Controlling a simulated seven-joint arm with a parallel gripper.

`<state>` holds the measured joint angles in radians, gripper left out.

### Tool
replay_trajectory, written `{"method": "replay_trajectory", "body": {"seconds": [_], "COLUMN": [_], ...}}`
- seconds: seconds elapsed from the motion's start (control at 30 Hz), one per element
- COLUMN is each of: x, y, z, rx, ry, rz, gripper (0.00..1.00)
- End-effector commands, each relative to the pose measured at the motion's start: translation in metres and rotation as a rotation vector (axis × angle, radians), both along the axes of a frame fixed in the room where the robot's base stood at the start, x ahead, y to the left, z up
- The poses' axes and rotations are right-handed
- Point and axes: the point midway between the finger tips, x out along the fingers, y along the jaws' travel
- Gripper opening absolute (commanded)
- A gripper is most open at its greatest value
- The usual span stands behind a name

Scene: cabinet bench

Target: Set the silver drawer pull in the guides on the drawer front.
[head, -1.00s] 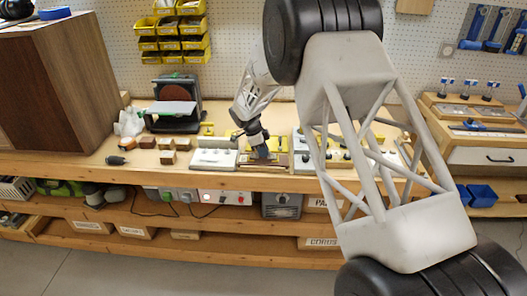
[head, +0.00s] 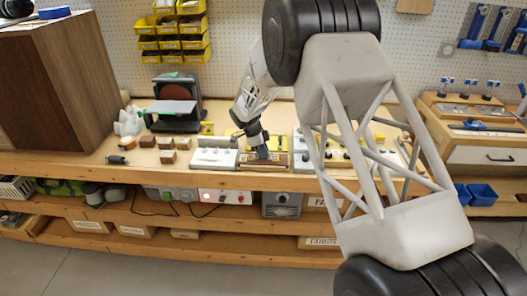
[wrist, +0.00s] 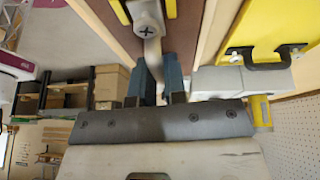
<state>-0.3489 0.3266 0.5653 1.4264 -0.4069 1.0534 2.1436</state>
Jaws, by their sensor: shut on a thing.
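My gripper (wrist: 160,85) has blue fingers shut on the silver drawer pull (wrist: 153,48). The pull shows as a narrow bar running up from between the fingers to a round end with a cross-shaped mark. That end lies against the brown drawer front (wrist: 105,15), beside a yellow guide (wrist: 171,8). I cannot tell whether it sits in the guide; the pull's other end is hidden. In the head view my gripper (head: 262,152) points down at the brown drawer front (head: 276,166) on the bench, and the pull is too small to make out.
A yellow panel with a black handle (wrist: 268,62) stands close at the right in the wrist view. A white-fronted block (head: 214,159) is left of the drawer front. Small wooden blocks (head: 167,157) and a sander (head: 174,105) are farther left.

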Motion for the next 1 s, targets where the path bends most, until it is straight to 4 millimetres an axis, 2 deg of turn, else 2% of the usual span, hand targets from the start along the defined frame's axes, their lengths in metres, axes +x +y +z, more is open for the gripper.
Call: {"method": "replay_trajectory", "body": {"seconds": [0.6,0.63,0.8,1.0], "x": [-0.0002,-0.0002,-0.0002,-0.0001], "y": [0.0,0.0,0.0,-0.0001], "z": [-0.0034,-0.0034,-0.0032,-0.003], "rx": [0.0,0.0,0.0,0.0], "ry": [0.0,0.0,0.0,0.0], "rz": [0.0,0.0,0.0,0.0], "gripper": [0.0,0.14,0.4,0.42]}}
